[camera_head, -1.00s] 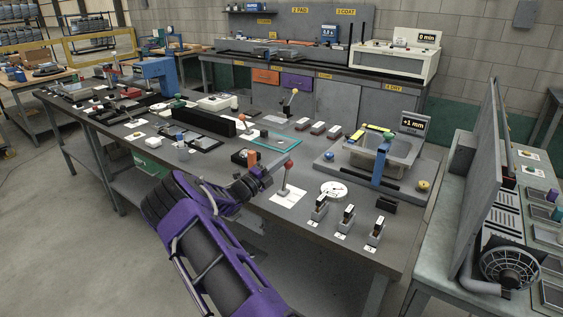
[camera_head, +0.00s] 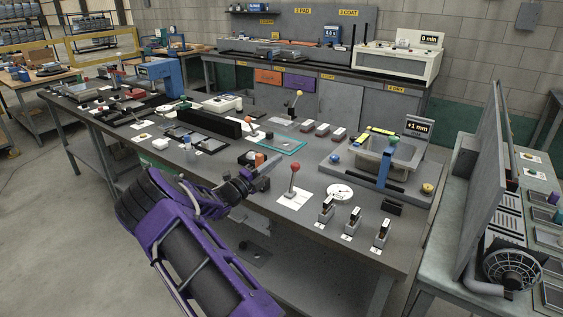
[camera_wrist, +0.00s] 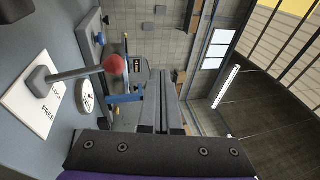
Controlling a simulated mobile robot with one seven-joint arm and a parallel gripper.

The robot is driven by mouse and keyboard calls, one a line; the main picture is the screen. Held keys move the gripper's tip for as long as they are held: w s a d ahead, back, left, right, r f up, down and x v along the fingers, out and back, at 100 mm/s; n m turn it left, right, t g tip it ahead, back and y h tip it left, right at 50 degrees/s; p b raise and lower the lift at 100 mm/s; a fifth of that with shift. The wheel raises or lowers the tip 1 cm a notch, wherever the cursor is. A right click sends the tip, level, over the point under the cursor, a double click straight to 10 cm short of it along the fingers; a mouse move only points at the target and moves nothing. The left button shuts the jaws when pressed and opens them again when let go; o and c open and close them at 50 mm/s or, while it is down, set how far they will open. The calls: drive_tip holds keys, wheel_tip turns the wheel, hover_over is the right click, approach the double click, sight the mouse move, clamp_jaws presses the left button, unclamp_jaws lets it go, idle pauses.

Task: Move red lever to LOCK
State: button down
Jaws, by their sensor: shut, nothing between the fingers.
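The red lever is a grey stick with a red ball knob (camera_head: 295,168), standing nearly upright on a white label plate (camera_head: 294,201) near the bench's front edge. In the wrist view the red knob (camera_wrist: 115,65) is left of my fingers, and the word FREE is readable on the white plate (camera_wrist: 22,100) by the lever's base. In the wrist view the gripper's fingers (camera_wrist: 165,80) are together.
A round white dial (camera_head: 340,191) and several small black-and-grey switches (camera_head: 354,220) stand right of the lever. A sink-like basin (camera_head: 400,150) with a blue post is behind them. A small black and orange block (camera_head: 251,158) is close behind my gripper.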

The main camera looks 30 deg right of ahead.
drive_tip(key=s+a+r, duration=0.1)
drive_tip(key=a+r, duration=0.2)
drive_tip(key=a, duration=0.3)
drive_tip(key=y, duration=0.4)
approach(292, 168)
drive_tip(key=shift+n+g, duration=0.4)
drive_tip(key=x, duration=0.7)
drive_tip(key=shift+w+a, duration=0.15)
drive_tip(key=shift+w, duration=0.1)
